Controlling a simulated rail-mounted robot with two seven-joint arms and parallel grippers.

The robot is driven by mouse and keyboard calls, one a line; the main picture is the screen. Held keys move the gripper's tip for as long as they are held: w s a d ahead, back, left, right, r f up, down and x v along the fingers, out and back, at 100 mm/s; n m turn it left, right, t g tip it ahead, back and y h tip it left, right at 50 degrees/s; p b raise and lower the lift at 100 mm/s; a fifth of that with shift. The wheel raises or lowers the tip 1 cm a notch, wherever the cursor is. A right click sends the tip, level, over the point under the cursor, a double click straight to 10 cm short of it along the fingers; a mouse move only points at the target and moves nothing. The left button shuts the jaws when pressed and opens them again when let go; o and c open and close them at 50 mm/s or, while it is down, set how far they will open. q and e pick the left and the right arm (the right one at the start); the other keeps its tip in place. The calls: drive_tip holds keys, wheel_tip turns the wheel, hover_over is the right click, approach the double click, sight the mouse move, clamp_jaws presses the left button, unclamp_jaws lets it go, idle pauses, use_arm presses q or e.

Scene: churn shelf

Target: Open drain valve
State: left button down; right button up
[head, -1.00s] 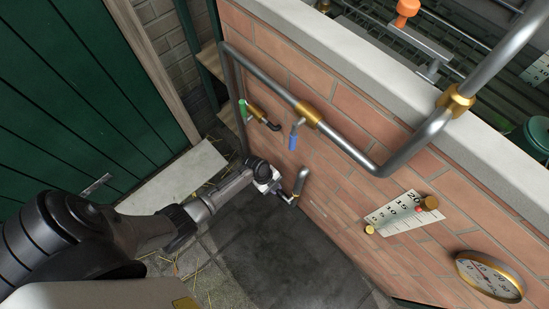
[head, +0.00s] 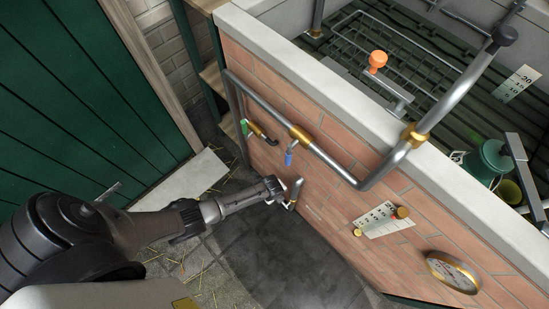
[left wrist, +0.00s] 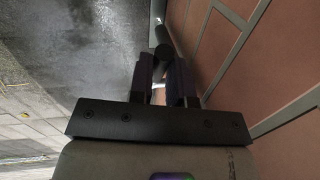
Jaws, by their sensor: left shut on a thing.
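The drain valve is a small metal pipe fitting (head: 298,187) low on the brick wall in the head view, with its outlet pointing down. My left gripper (head: 286,195) reaches it from the left, and my wrist partly covers it. In the left wrist view, my left gripper (left wrist: 163,68) is shut on a dark rounded handle (left wrist: 162,42) beside the wall. The fingers hide part of this handle, and its exact angle is hard to tell. My right gripper is not in view.
A scale plate (head: 383,221) and a round gauge (head: 453,271) are to the right. The dark floor (head: 270,255) is clear.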

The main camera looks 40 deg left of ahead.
use_arm(q)
drive_tip(key=shift+d+r+y, duration=0.2)
drive_tip(key=shift+r+y, duration=0.05)
drive_tip(key=shift+y, duration=0.15)
drive_tip(key=c, duration=1.1)
unclamp_jaws()
drive_tip(key=s+r+p, duration=0.1)
drive_tip(key=r+p, duration=0.2)
drive_tip(key=r, duration=0.1)
drive_tip(key=r+p, duration=0.3)
drive_tip(key=r, duration=0.2)
drive_tip(key=s+d+r+p, duration=0.1)
drive_tip(key=r+p, duration=0.3)
drive_tip(key=shift+s+r, duration=0.25)
drive_tip(key=shift+s, duration=0.05)
